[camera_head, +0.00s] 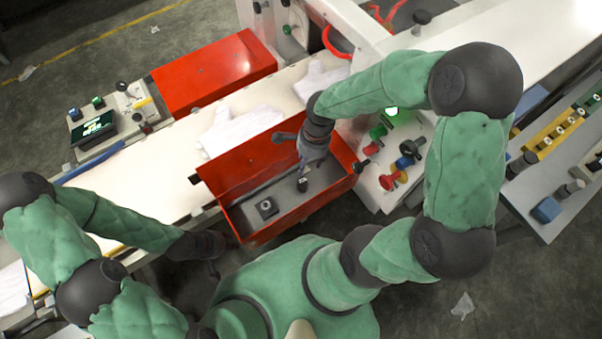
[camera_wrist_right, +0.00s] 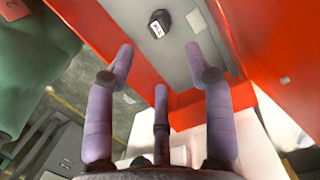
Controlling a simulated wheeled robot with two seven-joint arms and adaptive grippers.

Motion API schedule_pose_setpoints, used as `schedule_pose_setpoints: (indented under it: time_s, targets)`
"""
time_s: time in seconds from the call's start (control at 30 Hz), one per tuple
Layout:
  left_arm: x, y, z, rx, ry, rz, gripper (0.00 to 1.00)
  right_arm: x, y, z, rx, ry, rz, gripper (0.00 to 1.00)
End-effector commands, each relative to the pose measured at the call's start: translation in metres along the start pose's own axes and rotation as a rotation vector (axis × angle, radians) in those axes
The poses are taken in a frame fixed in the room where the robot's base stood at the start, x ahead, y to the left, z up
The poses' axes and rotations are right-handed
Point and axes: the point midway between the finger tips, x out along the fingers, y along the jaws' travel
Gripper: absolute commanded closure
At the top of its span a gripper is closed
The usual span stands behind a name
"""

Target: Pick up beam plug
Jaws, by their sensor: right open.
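An open red box (camera_head: 233,160) with a grey floor lies in front of me, tilted in the picture. A small dark plug-like piece (camera_head: 267,207) with a square base sits on that floor. Another small dark piece (camera_head: 302,184) shows just below my right gripper (camera_head: 308,160). In the right wrist view a black plug with a white label (camera_wrist_right: 160,24) lies on the grey floor, beyond the spread fingers. I cannot tell which dark piece it is. My right gripper (camera_wrist_right: 165,75) is open and empty. My left gripper (camera_head: 212,262) hangs left of the box, its fingers unclear.
White gloves (camera_head: 240,130) lie on the pale conveyor (camera_head: 175,160) behind the box. A closed red cover (camera_head: 212,72) stands farther back. A panel with coloured knobs (camera_head: 395,180) is close to the box's right side. The box walls surround the grey floor.

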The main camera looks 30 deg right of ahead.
Motion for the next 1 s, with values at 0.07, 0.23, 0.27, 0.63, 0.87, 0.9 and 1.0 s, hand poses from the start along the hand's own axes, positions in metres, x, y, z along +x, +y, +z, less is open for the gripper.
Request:
schedule_pose_setpoints:
  time_s: [0.07, 0.23, 0.27, 0.63, 0.87, 0.9, 1.0]
  targets:
    - [0.005, -0.002, 0.001, -0.001, -0.002, 0.0, 0.64, 0.012, 0.001, 0.0, -0.002, 0.0, 0.005, 0.47]
    - [0.015, -0.006, 0.0, -0.001, -0.002, 0.0, 0.64, 0.039, 0.001, 0.0, -0.002, -0.001, 0.004, 0.47]
    - [0.017, -0.006, 0.0, -0.001, -0.002, 0.0, 0.64, 0.043, 0.001, 0.0, -0.002, -0.001, 0.004, 0.47]
    - [0.031, -0.011, -0.001, -0.001, -0.001, 0.0, 0.64, 0.074, 0.001, -0.001, -0.003, -0.001, 0.004, 0.47]
    - [0.044, -0.016, -0.001, 0.0, -0.001, 0.0, 0.64, 0.102, 0.0, -0.001, -0.004, -0.001, 0.003, 0.47]
    - [0.044, -0.016, -0.001, -0.001, -0.001, 0.0, 0.64, 0.103, 0.0, -0.001, -0.004, -0.001, 0.002, 0.47]
    - [0.043, -0.015, -0.001, 0.0, -0.001, 0.0, 0.64, 0.102, 0.0, -0.001, -0.003, -0.001, 0.0, 0.47]
